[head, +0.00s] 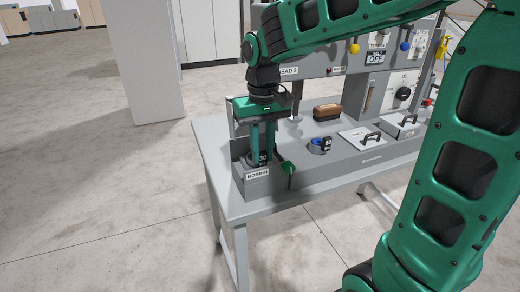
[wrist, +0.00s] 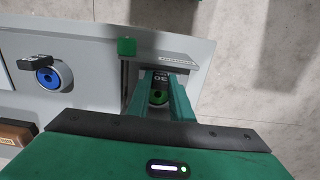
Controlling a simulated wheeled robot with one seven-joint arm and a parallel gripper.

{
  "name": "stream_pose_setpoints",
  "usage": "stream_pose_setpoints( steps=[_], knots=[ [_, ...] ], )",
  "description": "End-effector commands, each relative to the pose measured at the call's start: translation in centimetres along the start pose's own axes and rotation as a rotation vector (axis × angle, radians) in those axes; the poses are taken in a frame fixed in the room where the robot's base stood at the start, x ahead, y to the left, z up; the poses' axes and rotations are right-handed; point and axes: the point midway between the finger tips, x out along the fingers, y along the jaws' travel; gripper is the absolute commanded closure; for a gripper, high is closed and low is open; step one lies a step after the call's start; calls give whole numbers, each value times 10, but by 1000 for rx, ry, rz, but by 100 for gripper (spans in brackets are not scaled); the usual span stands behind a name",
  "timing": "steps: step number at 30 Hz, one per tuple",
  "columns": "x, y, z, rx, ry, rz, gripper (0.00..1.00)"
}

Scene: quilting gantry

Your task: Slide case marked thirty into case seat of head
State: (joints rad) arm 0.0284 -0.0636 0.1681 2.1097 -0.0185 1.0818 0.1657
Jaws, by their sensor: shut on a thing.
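The case marked 30 (wrist: 162,76) is dark with a green bobbin inside. It sits low inside a small grey bin (head: 256,187) with a label on its front, at the near left corner of the bench. My gripper (head: 261,155) points straight down into this bin, and its two green fingers are shut on the case; in the wrist view the fingertips (wrist: 162,84) flank it. The fingers hide much of the case in the head view. A head marked 3 (head: 290,71) is behind my gripper, partly covered by my arm; I cannot make out its case seat.
A second case with a blue bobbin (head: 320,145) lies on the bench (head: 222,151) to the right. A green-knobbed lever (head: 288,168) stands right beside the bin.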

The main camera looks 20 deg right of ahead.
Motion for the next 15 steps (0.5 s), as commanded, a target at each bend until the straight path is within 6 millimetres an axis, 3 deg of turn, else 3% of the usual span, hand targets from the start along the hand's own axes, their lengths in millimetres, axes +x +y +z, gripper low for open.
stream_pose_setpoints(
  steps=[5,6,8,15],
  knots=[
    [4,0,0,0,0,0,100],
    [4,0,0,0,1,0,71],
    [3,0,0,0,1,0,59],
    [3,0,0,0,0,0,59]
  ],
)
